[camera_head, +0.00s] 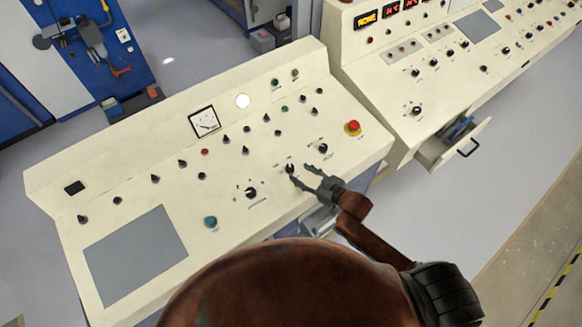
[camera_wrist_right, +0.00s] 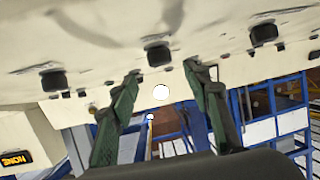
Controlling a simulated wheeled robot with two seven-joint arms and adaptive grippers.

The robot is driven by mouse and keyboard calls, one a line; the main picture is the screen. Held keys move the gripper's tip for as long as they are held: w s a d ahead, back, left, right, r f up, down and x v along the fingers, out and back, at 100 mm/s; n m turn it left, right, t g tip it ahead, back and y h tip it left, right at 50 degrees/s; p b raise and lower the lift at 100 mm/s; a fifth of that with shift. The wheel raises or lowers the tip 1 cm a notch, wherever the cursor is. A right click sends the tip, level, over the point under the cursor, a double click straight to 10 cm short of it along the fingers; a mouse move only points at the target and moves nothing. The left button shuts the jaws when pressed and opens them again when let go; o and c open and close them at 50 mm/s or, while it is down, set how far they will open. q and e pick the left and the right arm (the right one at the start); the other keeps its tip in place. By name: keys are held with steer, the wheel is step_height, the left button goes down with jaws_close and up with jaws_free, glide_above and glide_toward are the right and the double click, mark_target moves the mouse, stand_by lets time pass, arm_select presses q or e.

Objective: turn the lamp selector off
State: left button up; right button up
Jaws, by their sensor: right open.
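A cream control console (camera_head: 110,215) carries several black knobs. One black selector knob (camera_head: 290,169) sits on its lower right panel, directly ahead of my right gripper (camera_head: 304,174). The labels are too small to read, so I cannot tell for certain which knob is the lamp selector. My right gripper is open, its fingers apart and empty. In the right wrist view a black knob (camera_wrist_right: 158,55) lies beyond and between the two fingertips (camera_wrist_right: 162,74), with no visible contact. My left gripper is not in view.
Another knob (camera_head: 251,193) is to the left and one (camera_head: 323,148) to the right. A red mushroom button (camera_head: 353,127) and a teal button (camera_head: 211,222) are on the same panel. A second console (camera_head: 450,100) with an open drawer (camera_head: 455,145) stands at right.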

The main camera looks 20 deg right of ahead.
mark_target(291, 168)
steer(key=x, duration=0.7)
steer(key=shift+a+f, duration=0.1)
steer(key=shift+c, duration=0.7)
steer(key=c, duration=1)
